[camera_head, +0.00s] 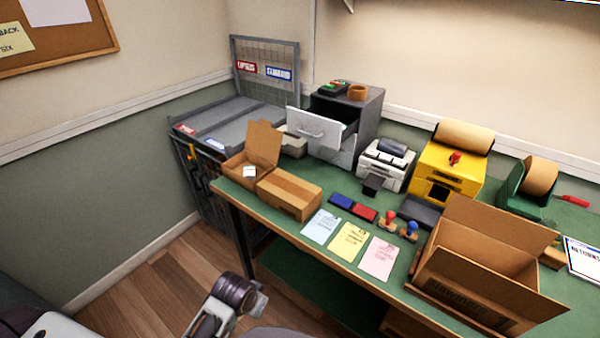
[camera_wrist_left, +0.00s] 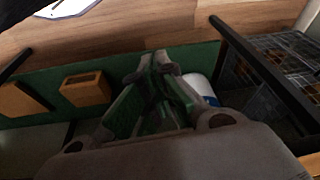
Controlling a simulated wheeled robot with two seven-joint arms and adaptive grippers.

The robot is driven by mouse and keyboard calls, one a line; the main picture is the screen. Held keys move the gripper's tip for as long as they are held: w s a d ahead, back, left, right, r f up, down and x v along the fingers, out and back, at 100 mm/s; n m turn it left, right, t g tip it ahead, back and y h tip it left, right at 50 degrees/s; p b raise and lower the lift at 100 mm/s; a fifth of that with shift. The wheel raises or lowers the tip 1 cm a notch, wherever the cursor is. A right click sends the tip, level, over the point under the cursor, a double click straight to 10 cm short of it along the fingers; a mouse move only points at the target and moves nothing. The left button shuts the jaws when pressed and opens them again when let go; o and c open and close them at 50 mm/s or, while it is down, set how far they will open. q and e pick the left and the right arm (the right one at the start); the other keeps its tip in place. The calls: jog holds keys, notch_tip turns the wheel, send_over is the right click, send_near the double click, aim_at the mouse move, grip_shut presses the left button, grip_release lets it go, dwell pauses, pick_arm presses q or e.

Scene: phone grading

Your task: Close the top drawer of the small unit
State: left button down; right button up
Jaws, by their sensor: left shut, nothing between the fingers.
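The small unit (camera_head: 366,112) is a grey cabinet with white drawer fronts at the back of the green worktop. Its top drawer (camera_head: 313,129) is pulled out, its white front and handle standing well forward of the body. A little of the drawer's dark inside shows. A lower white front (camera_head: 341,154) is partly hidden behind it. My left gripper (camera_wrist_left: 158,62) shows in the left wrist view with its fingers together and empty. It is over the wooden floor and a low green surface, away from the unit. My right gripper is in neither view.
An open small carton (camera_head: 247,167) and a closed carton (camera_head: 289,194) stand in front of the unit. A white printer (camera_head: 384,166) is to its right. A brown roll (camera_head: 357,92) sits on top. A large open box (camera_head: 486,265) fills the front right.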

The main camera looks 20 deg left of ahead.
pick_arm(q)
jog(key=w+a+r+m+t+y+b, duration=0.1)
jog(key=w+a+r+m+t+y, duration=0.3)
jog(key=w+a+r+t, duration=0.45)
jog(key=w+a+r+m+t+y+b, duration=0.1)
jog(key=w+a+r+m+t+y, duration=0.3)
jog(key=w+r, duration=0.75)
jog(key=w+d+r+m+t+h, duration=0.1)
jog(key=w+r+m+t+h, duration=0.15)
jog(key=r+m, duration=0.3)
jog(key=w+d+r+m+t+h, duration=0.1)
jog(key=d+r+m+t+h, duration=0.15)
jog(key=r+m, duration=0.35)
jog(key=w+d+f+m+g+h, duration=0.1)
jog(key=w+d+f+m+h, duration=0.2)
jog(key=m+h, duration=0.6)
jog(key=w+d+m, duration=0.1)
jog(key=d+m, duration=0.1)
jog(key=m, duration=0.7)
jog(key=shift+g, duration=0.35)
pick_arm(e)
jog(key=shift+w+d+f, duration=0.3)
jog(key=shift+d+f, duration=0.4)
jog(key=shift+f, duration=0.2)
pick_arm(q)
jog(key=shift+w+d, duration=0.1)
jog(key=shift+w, duration=0.05)
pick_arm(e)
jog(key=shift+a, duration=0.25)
